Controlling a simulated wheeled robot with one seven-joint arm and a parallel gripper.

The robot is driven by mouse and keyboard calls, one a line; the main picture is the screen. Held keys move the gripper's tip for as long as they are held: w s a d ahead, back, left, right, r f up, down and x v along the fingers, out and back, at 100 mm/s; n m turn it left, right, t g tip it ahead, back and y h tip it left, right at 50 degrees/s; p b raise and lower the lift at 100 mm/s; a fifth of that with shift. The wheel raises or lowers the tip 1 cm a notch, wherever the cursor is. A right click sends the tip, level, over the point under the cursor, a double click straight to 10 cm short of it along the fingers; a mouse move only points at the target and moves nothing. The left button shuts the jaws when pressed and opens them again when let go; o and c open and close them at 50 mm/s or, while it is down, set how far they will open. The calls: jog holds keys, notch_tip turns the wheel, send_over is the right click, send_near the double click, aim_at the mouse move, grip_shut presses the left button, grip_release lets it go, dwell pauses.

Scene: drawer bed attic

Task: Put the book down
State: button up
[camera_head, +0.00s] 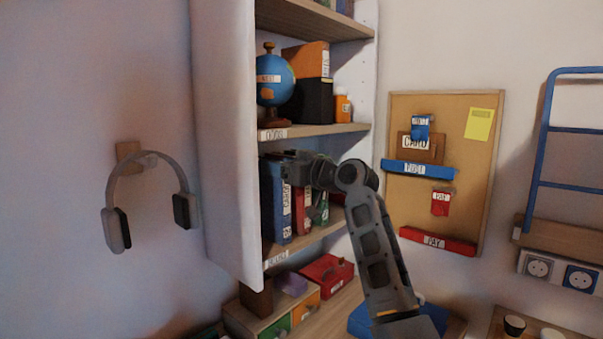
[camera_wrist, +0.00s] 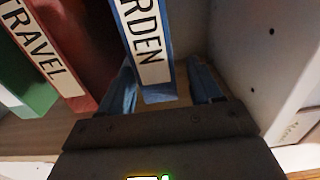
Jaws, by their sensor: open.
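The blue book (camera_head: 277,200) stands upright at the left end of the row on the middle shelf (camera_head: 303,245). In the wrist view its spine with the label GARDEN (camera_wrist: 145,45) lies between the two fingers of my gripper (camera_wrist: 165,80). The jaws are open, with a finger on each side of the book. A gap shows on the right side; I cannot tell whether the left finger touches. In the head view my gripper (camera_head: 292,160) is at the books' upper part and hides some of them.
A red book (camera_head: 302,208) and a green book (camera_head: 321,208) stand to the right of the blue one. The white side panel (camera_head: 225,140) is close on its left. A globe (camera_head: 272,80) and boxes are on the shelf above. A red box (camera_head: 328,272) lies below.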

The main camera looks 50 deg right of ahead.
jog(key=s+b, duration=0.1)
jog(key=s, duration=0.7)
jog(key=shift+s+d, duration=0.15)
jog(key=shift+s, duration=0.2)
jog(key=s+a+f+m+h, duration=0.15)
jog(key=a+f, duration=0.25)
jog(key=f, duration=0.4)
jog(key=s+a+f+m+g, duration=0.1)
jog(key=s+a+f, duration=0.25)
jog(key=f, duration=0.35)
jog(key=s+a+f+m+h, duration=0.15)
jog(key=a+f, duration=0.25)
jog(key=f, duration=0.4)
jog(key=s+a+f+g, duration=0.1)
jog(key=s+a+f, duration=0.4)
jog(key=s, duration=0.3)
jog(key=s+a+f+g, duration=0.1)
jog(key=s+a+f, duration=0.35)
jog(key=s, duration=0.35)
jog(key=s+a+r+n+y, duration=0.1)
jog(key=s+a, duration=0.3)
jog(key=s, duration=0.7)
jog(key=s+a+r+n+y, duration=0.1)
jog(key=s+a+r+n, duration=0.1)
jog(key=s, duration=1)
jog(key=shift+s+a+r+n, duration=0.15)
jog(key=shift+a+r+n, duration=0.15)
jog(key=shift+a+r, duration=0.6)
